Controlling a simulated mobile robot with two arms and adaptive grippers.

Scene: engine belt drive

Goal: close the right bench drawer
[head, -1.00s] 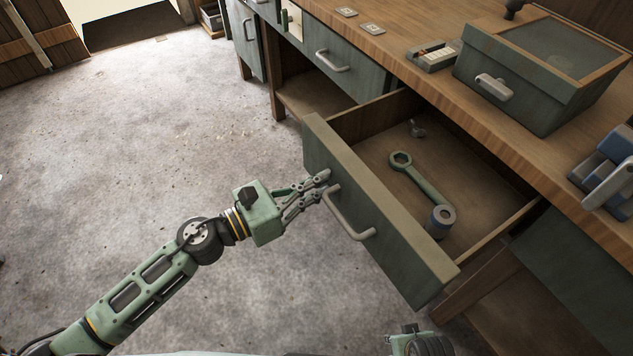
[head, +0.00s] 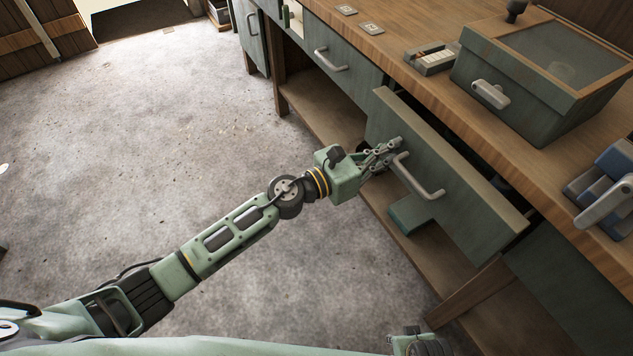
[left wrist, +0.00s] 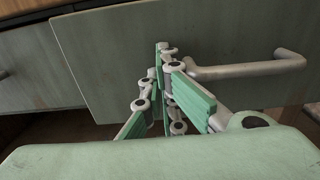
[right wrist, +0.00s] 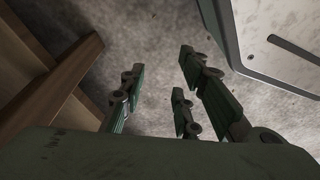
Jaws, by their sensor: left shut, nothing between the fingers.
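The right bench drawer (head: 465,195) has a grey-green front and a pale bar handle (head: 418,178). My right gripper (right wrist: 160,65) is open and empty over the floor in the right wrist view.
The wooden bench top (head: 420,85) holds a green box with a glass lid (head: 540,75), a small tray (head: 432,58) and a blue device (head: 605,185). Another drawer (head: 340,62) is closed at left. A green object (head: 410,215) shows below the drawer.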

